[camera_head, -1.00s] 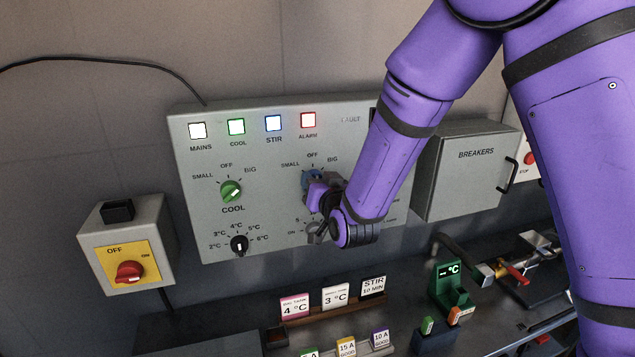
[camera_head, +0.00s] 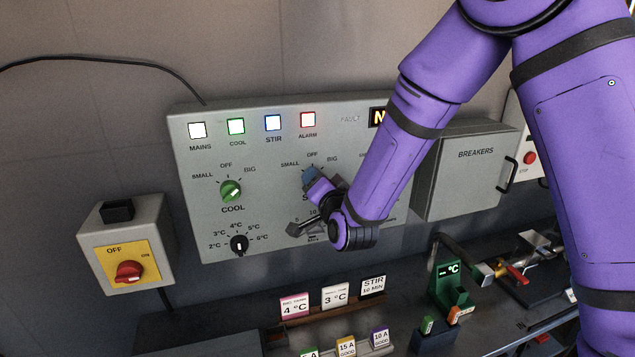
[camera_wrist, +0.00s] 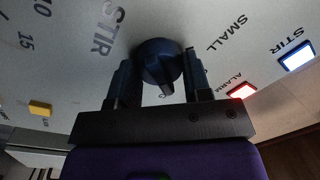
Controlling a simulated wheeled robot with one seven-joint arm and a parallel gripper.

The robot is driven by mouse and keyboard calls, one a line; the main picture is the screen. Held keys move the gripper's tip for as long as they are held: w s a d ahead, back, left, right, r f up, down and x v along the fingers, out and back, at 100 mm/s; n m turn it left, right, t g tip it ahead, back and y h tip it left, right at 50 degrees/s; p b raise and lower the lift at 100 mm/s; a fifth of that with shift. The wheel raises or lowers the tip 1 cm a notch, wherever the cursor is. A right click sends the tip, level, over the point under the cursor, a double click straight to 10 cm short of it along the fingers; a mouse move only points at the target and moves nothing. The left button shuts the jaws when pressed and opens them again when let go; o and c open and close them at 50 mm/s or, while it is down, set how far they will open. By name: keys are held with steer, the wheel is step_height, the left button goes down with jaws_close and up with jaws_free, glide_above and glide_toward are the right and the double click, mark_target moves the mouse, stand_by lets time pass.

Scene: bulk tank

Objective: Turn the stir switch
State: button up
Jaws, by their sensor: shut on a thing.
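The stir switch (camera_wrist: 158,64) is a dark blue round knob on the grey control panel (camera_head: 270,200), marked SMALL, OFF and BIG. My gripper (camera_wrist: 160,80) is shut on the knob, with one finger on each side of it in the wrist view. In the head view the stir switch (camera_head: 310,176) shows only in part, and my gripper (camera_head: 314,186) and wrist hide the rest of it and most of the STIR label. The lit blue STIR lamp (camera_head: 272,122) is above on the panel.
The green COOL knob (camera_head: 231,191) and black temperature dial (camera_head: 239,243) are left on the same panel. A yellow and red main switch (camera_head: 130,270) is further left. The breakers box (camera_head: 470,175) stands right of my arm. Cards and a bench lie below.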

steer(key=shift+m, duration=1.6)
steer(key=o, duration=0.9)
steer(key=shift+s+f, duration=0.1)
steer(key=v, duration=1)
steer(key=shift+s, duration=0.35)
